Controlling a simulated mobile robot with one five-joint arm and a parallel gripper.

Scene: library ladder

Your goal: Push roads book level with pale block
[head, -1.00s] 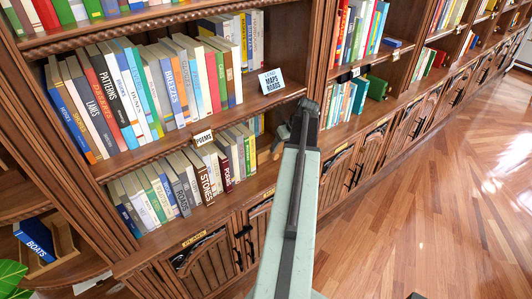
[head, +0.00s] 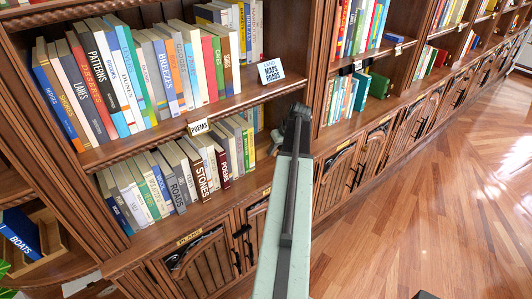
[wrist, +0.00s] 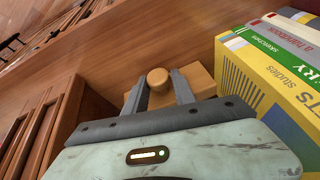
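The roads book (head: 174,191), a grey spine lettered ROADS, stands upright in the lower-shelf row in the head view. How far it sits from its neighbours' fronts is hard to tell. In the wrist view a pale wooden block (wrist: 198,82) with a round knob (wrist: 158,79) stands on the shelf beside yellow books. My gripper (wrist: 158,88) is open, its fingers on either side of the knob; I cannot tell if they touch it. In the head view my gripper (head: 278,140) is at the right end of the lower shelf, mostly hidden by my arm.
Books fill the upper shelf (head: 150,80), with a Maps Roads sign (head: 270,72) at its right. A Poems tag (head: 198,127) hangs on the shelf edge. A post (head: 318,90) divides the bays. Cabinet doors (head: 210,265) are below. The floor (head: 430,200) is clear at the right.

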